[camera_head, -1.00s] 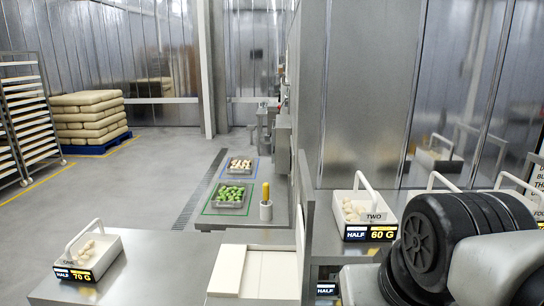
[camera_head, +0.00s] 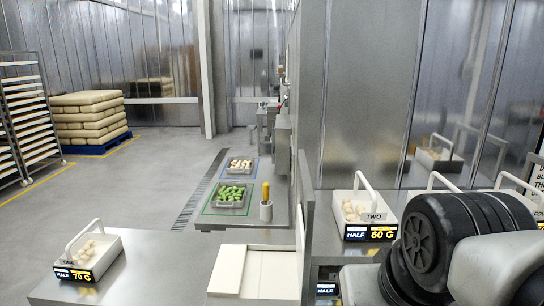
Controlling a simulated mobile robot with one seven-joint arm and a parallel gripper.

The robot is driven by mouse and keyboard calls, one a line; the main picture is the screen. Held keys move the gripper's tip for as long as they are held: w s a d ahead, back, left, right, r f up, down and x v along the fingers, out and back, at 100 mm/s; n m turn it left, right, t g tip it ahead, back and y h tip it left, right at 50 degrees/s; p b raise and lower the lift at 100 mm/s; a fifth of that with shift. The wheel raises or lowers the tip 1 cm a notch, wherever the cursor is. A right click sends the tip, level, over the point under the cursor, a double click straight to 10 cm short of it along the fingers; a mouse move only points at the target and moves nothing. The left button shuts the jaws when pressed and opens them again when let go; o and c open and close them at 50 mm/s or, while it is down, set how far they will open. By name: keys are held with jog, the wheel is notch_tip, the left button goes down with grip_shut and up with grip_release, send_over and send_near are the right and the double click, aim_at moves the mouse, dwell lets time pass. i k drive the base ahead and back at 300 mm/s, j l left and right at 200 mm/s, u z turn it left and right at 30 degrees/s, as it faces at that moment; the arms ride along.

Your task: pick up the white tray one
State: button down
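A white tray (camera_head: 70,262) with a tall arched handle stands on the left steel counter. It holds several pale pasta pieces, and its front label reads HALF 70 G; I cannot read a name on it. A similar white tray (camera_head: 344,221) on the right counter is marked TWO, with a label reading HALF 60 G. I see no tray clearly marked ONE. My gripper is not in view; only dark rounded parts and a grey link of my arm show at the lower right, hiding part of the right counter.
White handled trays (camera_head: 529,197) stand partly hidden behind my arm. A low upright steel panel (camera_head: 305,232) separates the counters. White boards (camera_head: 258,272) lie on the near counter. Grey trays of green (camera_head: 231,193) and pale pieces (camera_head: 240,164) sit farther back. Floor at left is open.

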aim_at(87, 257)
jog(key=l+z, duration=0.2)
jog(key=z, duration=0.35)
jog(key=u, duration=2.2)
jog(key=i+z, duration=0.1)
jog(key=z, duration=0.55)
jog(key=i+j+z, duration=0.25)
jog(key=j+z, duration=0.25)
jog(key=j, duration=0.15)
jog(key=i+j+z, duration=0.4)
jog(key=j, duration=0.45)
jog(key=j+z, duration=0.1)
jog(key=j, duration=0.5)
